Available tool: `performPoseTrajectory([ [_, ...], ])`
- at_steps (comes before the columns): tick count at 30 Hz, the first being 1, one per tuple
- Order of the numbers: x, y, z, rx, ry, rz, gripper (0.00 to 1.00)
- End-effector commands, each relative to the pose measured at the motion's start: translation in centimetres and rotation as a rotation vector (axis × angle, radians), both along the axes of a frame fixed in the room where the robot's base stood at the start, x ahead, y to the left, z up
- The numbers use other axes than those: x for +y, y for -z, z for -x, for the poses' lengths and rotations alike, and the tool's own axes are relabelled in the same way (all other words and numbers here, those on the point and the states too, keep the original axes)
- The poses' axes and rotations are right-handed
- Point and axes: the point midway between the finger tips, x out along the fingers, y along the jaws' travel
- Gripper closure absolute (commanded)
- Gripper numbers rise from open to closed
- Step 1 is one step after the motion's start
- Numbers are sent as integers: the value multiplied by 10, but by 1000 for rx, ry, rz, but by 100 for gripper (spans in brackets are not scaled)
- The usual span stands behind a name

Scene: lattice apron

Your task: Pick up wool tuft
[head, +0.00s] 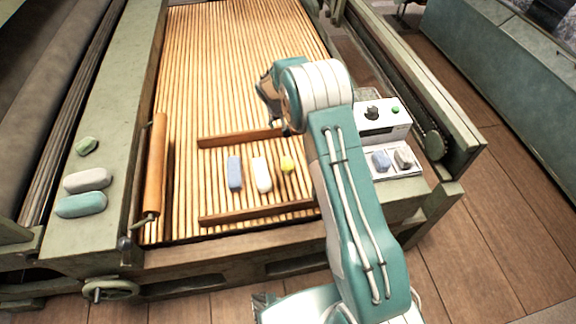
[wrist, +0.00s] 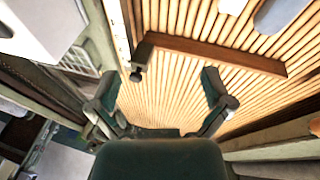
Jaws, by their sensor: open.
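Several small soft-looking pieces are in the head view, and I cannot tell for certain which is the wool tuft. On the slatted lattice (head: 225,70) lie a blue piece (head: 235,173), a white piece (head: 262,175) and a small yellow-green tuft-like lump (head: 287,163), between two wooden bars. My gripper (head: 267,92) is above the lattice, beyond the far bar and apart from these pieces. In the wrist view my gripper (wrist: 160,88) has its fingers spread with nothing between them. Parts of the blue (wrist: 278,14) and white (wrist: 233,5) pieces show at the top edge there.
The far bar (head: 240,138) and near bar (head: 255,211) flank the pieces. A green lump (head: 87,146), grey roll (head: 88,180) and teal roll (head: 82,205) lie on the left ledge. A tray at right holds blue (head: 381,160) and grey (head: 404,157) lumps, beside a control box (head: 383,122).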

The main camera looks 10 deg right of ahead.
Motion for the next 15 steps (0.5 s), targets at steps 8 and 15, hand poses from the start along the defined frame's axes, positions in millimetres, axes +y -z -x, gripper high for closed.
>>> performPoseTrajectory([
  [8,9,132,-10,46,-36,36,0],
  [15,11,180,-7,58,-50,46,0],
])
